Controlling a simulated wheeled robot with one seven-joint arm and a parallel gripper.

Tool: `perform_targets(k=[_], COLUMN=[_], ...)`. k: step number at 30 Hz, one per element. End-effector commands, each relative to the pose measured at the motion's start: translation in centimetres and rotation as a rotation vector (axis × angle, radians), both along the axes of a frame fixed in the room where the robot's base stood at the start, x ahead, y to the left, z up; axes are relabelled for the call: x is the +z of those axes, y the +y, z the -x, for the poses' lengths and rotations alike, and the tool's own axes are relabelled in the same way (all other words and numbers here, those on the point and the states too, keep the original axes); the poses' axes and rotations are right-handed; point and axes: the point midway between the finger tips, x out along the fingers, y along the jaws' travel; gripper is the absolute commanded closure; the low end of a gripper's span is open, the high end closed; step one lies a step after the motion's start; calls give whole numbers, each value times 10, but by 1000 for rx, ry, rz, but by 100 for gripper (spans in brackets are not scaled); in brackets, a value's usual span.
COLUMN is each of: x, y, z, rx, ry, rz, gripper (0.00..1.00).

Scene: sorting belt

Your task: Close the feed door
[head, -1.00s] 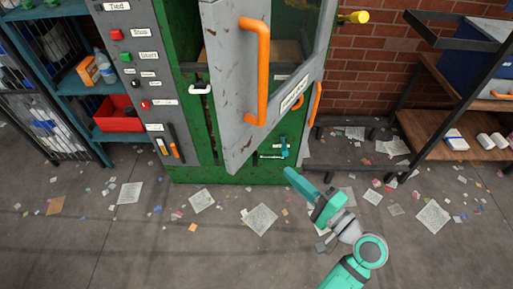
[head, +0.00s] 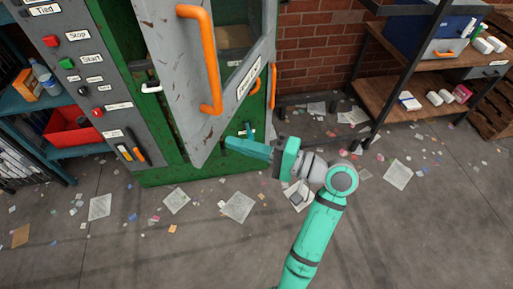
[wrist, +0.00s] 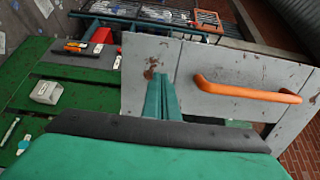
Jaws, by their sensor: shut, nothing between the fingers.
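The feed door (head: 212,125) is a grey, scuffed panel with a window and an orange handle (head: 205,62). It stands open, swung out from the green machine (head: 165,165). In the wrist view the door (wrist: 190,60) and its orange handle (wrist: 245,90) lie just beyond my fingers. In the wrist view the closed fingers (wrist: 162,95) overlap the door's face. I cannot tell whether they touch it.
A control panel (head: 80,60) with buttons is left of the door. A teal shelf (head: 60,150) with a red bin (head: 75,130) stands further left. A wooden-topped bench (head: 400,75) stands at the right. Paper scraps litter the open floor.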

Motion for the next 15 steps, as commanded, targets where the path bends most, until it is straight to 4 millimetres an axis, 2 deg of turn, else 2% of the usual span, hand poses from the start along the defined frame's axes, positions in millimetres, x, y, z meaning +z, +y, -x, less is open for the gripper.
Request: perform_targets(k=[1,6,15], x=[0,0,0], y=[10,35,54], z=[-2,-9,-15], rx=[3,3,0], ry=[0,-1,-1], rz=[0,0,-1], gripper=[100,100,100])
